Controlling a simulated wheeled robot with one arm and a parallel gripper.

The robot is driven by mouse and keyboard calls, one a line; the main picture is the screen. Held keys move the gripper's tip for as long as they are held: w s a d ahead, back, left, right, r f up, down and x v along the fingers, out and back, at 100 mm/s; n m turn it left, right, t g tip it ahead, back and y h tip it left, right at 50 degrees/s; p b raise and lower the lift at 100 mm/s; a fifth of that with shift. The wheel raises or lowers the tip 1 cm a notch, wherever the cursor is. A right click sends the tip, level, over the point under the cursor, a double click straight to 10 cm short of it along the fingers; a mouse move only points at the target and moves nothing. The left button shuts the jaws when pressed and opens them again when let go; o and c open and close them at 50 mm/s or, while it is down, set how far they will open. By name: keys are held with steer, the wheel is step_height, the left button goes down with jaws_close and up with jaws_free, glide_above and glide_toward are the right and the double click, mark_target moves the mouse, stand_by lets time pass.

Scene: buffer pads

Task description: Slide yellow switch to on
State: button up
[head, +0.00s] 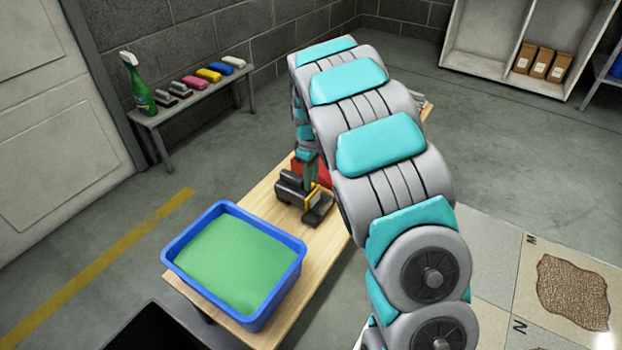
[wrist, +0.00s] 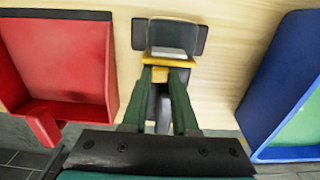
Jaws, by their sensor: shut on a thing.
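The yellow switch (wrist: 160,75) is a small yellow block below a wider yellow strip on a dark device (wrist: 168,36). In the head view the dark device (head: 291,188) stands on the wooden table, with a little yellow (head: 314,194) showing beside my gripper. My gripper (wrist: 161,80) reaches down to the device, its two green fingers on either side of the yellow block and shut on it. My arm and fingers hide part of the device in the head view. I cannot read any on or off marking.
A blue tray (head: 178,269) with a green bottom stands left of the device on the table. A red container (wrist: 62,60) is on its other side. A bench (head: 190,104) at the back holds a green spray bottle (head: 138,88) and several coloured pads.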

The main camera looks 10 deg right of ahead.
jaws_close()
stand_by(0.7)
steer(key=shift+s+a, duration=0.95)
steer(key=o, duration=0.7)
jaws_free()
